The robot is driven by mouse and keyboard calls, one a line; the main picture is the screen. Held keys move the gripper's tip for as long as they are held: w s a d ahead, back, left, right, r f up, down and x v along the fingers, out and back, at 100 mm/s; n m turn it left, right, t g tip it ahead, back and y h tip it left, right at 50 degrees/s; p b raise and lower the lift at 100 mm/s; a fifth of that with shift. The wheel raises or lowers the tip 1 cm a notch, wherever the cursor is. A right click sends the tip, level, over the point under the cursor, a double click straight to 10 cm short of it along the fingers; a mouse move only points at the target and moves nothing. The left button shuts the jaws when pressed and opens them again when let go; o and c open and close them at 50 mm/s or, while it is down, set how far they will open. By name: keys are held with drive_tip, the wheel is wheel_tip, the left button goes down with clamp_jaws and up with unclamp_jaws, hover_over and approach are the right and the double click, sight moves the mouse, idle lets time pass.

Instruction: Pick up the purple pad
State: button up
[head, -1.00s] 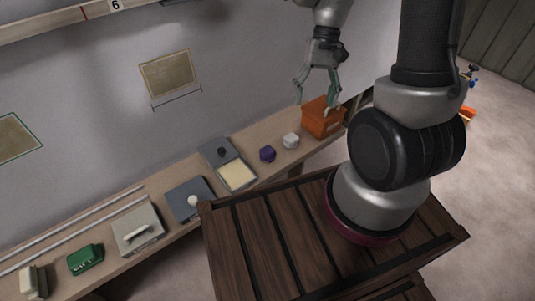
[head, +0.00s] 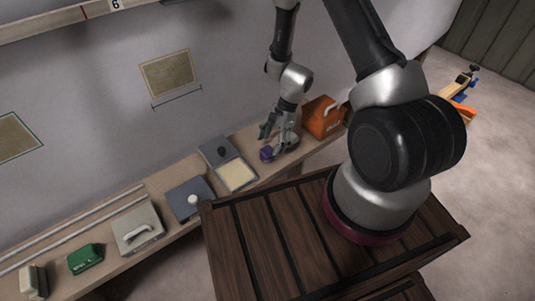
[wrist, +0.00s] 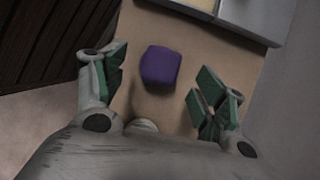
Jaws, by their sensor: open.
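The purple pad (head: 267,154) is a small rounded block on the wooden shelf, to the right of the grey tray with the cream panel in the head view. In the wrist view the purple pad (wrist: 160,66) lies between and just beyond the green-padded fingers. My gripper (head: 273,139) is over the shelf, close to the pad, with its fingers pointing down. In the wrist view my gripper (wrist: 158,95) is spread open and empty, with a gap to the pad on both sides.
An orange box (head: 323,117) stands to the right on the shelf. A grey tray (head: 216,150) with a cream panel lies to the left. My dark wooden deck is in front.

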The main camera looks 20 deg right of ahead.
sight(268, 149)
drive_tip(key=x, duration=0.4)
drive_tip(key=shift+w+a+f, duration=0.1)
drive_tip(key=shift+f, duration=0.05)
drive_tip(key=c, duration=1.1)
wheel_tip(268, 149, up, 10)
drive_tip(key=shift+s+a+r+n+g, duration=0.15)
drive_tip(key=shift+s+r+n+g, duration=0.25)
drive_tip(key=shift+n, duration=0.4)
drive_tip(key=w+d+r+n+g+h, duration=0.1)
drive_tip(key=w+d+r+n, duration=0.2)
drive_tip(key=n, duration=0.1)
drive_tip(key=w+d+r+n+h, duration=0.2)
drive_tip(key=w+r+n, duration=0.1)
drive_tip(key=n, duration=0.1)
drive_tip(key=w+d+r+n+g+h, duration=0.1)
drive_tip(key=w+d+r+n, duration=0.2)
drive_tip(key=n, duration=0.1)
drive_tip(key=shift+w+d+r+n+g+h, duration=0.15)
drive_tip(key=shift+d+n+g+h, duration=0.15)
drive_tip(key=shift+n, duration=0.1)
